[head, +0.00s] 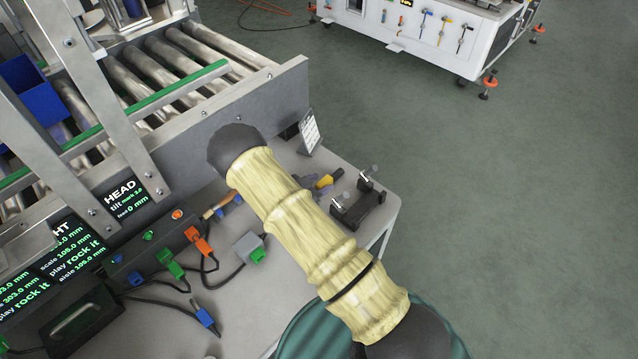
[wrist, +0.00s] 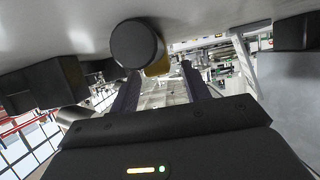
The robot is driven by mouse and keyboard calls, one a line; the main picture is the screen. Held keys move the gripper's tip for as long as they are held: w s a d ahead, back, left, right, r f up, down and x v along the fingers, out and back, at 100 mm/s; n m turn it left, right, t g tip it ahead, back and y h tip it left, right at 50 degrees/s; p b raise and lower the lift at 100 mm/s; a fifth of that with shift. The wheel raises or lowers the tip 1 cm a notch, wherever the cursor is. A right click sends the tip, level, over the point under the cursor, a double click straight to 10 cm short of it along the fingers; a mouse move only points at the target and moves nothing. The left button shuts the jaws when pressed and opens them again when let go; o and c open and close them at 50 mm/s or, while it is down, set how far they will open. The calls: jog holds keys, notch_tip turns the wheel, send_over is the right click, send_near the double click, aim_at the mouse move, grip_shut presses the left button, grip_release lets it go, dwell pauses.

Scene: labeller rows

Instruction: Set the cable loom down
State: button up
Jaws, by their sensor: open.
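The cable loom (head: 209,264), thin black cables with orange, green and blue plugs, lies on the grey tabletop (head: 225,300) at the lower left of the head view. The orange plug (head: 198,241) and green plug (head: 169,263) are beside a dark socket box (head: 150,247); I cannot tell if they touch it. The blue plug (head: 205,317) lies nearer the front. I cannot make out the loom there.
A roller conveyor (head: 150,70) with a metal side rail stands behind the table. A black clamp-like fixture (head: 358,204) and a small sign (head: 310,132) are on the table's right part. A white tool cabinet (head: 425,35) stands far off. The green floor at right is clear.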

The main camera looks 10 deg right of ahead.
jog(key=shift+s+r+p, duration=0.1)
jog(key=shift+p, duration=0.2)
jog(key=v, duration=0.7)
jog(key=shift+a+r, duration=0.2)
